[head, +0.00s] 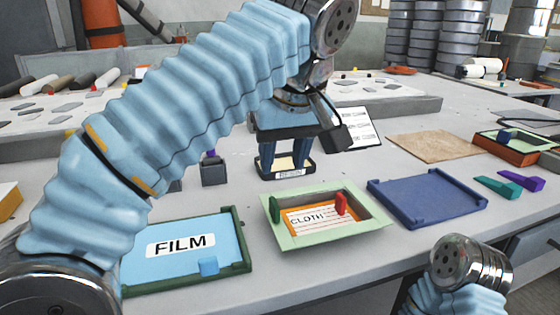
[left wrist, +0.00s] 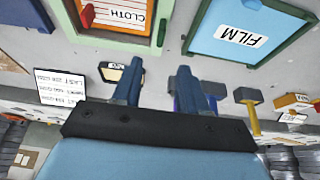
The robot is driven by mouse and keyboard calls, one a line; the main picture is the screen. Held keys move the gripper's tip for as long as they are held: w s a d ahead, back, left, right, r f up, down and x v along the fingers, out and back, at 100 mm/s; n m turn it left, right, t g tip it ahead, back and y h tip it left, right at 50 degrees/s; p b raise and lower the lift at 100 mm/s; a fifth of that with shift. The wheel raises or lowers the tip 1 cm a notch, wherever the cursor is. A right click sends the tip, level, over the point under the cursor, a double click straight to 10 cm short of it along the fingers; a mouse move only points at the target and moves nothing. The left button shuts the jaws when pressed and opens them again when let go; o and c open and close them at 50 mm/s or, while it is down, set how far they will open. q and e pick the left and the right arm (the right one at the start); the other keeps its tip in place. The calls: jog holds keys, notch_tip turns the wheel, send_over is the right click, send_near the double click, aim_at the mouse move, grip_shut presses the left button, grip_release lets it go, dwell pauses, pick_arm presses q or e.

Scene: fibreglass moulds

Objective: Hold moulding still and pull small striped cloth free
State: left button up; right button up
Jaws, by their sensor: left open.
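The light green moulding (head: 328,236) sits on the table as a shallow tray. Inside it, an orange frame surrounds the small striped cloth (head: 318,224), white with thin lines and marked CLOTH. A red tab (head: 341,203) stands at the cloth's right side and a green tab (head: 276,207) at the moulding's left. My left gripper (head: 285,170) is open and empty, behind the moulding and apart from it. In the left wrist view its two blue fingers (left wrist: 160,68) are spread, with the moulding (left wrist: 113,43) and cloth (left wrist: 125,14) at the top. My right gripper is out of view.
A blue panel marked FILM (head: 195,248) in a green frame lies left of the moulding. A dark blue tray (head: 428,198) lies to its right. A small dark-rimmed tray (head: 289,171) is by my left fingers. Purple (head: 520,180) and green (head: 496,186) clips lie far right.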

aim_at(274, 202)
pick_arm(q)
jog(key=b+x, duration=0.1)
jog(key=x, duration=1.2)
jog(key=shift+f+b, duration=0.15)
jog(key=shift+b, duration=0.15)
grip_shut()
dwell(0.5)
